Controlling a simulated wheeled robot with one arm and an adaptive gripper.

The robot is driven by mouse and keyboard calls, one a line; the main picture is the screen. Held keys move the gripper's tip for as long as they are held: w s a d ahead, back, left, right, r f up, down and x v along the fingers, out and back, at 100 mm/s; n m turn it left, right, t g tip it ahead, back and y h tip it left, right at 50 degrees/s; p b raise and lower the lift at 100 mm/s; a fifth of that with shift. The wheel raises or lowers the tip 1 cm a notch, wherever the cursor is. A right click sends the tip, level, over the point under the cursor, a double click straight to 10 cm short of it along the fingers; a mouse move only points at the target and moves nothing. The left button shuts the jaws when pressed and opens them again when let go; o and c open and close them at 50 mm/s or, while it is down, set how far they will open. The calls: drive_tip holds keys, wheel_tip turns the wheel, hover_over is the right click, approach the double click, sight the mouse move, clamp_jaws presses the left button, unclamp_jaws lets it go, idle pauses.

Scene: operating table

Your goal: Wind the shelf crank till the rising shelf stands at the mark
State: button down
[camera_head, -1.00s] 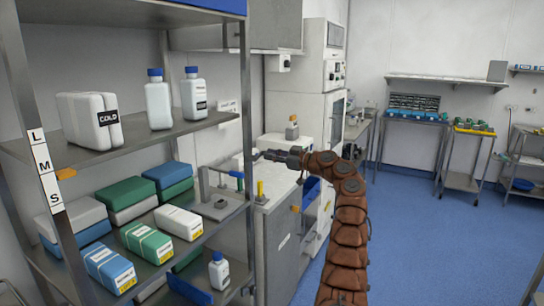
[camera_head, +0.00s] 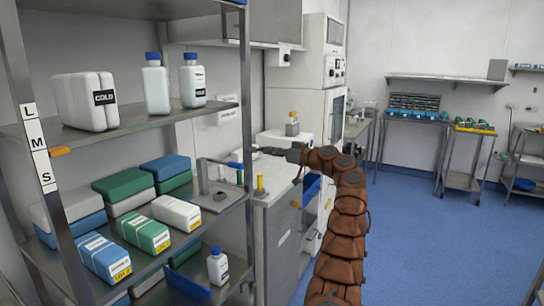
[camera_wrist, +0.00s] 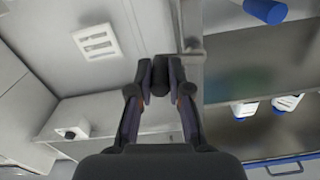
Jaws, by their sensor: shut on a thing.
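The rack's upper shelf (camera_head: 135,130) carries a white container and two bottles. An orange tab (camera_head: 60,151) sits at its front left corner, beside the white strip (camera_head: 37,145) lettered L, M, S, slightly below the M. My gripper (camera_head: 270,150) is at the rack's right side, past the right front post. In the wrist view my gripper (camera_wrist: 160,85) is shut on a dark rounded knob (camera_wrist: 160,72), which appears to be the crank's handle. The rest of the crank is hidden or too small to make out.
A lower shelf holds blue, green and white boxes (camera_head: 145,232) and a grey bracket (camera_head: 203,180). A yellow pin (camera_head: 260,183) stands near the grey cabinet (camera_head: 280,235). Blue floor (camera_head: 420,235) is open on the right.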

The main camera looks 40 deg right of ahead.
drive_tip(key=m, duration=0.1)
drive_tip(key=f+m+b, duration=0.1)
drive_tip(key=m, duration=0.1)
drive_tip(key=shift+a+f, duration=0.15)
drive_tip(key=shift+a, duration=0.1)
drive_tip(key=shift+s+a+f+m+p, duration=0.1)
drive_tip(key=shift+a+f+m+p, duration=0.2)
drive_tip(key=shift+m, duration=1)
drive_tip(key=shift+s+a+f+m+p, duration=0.1)
drive_tip(key=shift+a+f+m, duration=0.3)
drive_tip(key=shift+m, duration=0.9)
drive_tip(key=shift+s+a+f+m+p, duration=0.1)
drive_tip(key=shift+a+f+m+p, duration=0.2)
drive_tip(key=shift+m, duration=1)
drive_tip(key=shift+f, duration=0.1)
drive_tip(key=c, duration=1.1)
unclamp_jaws()
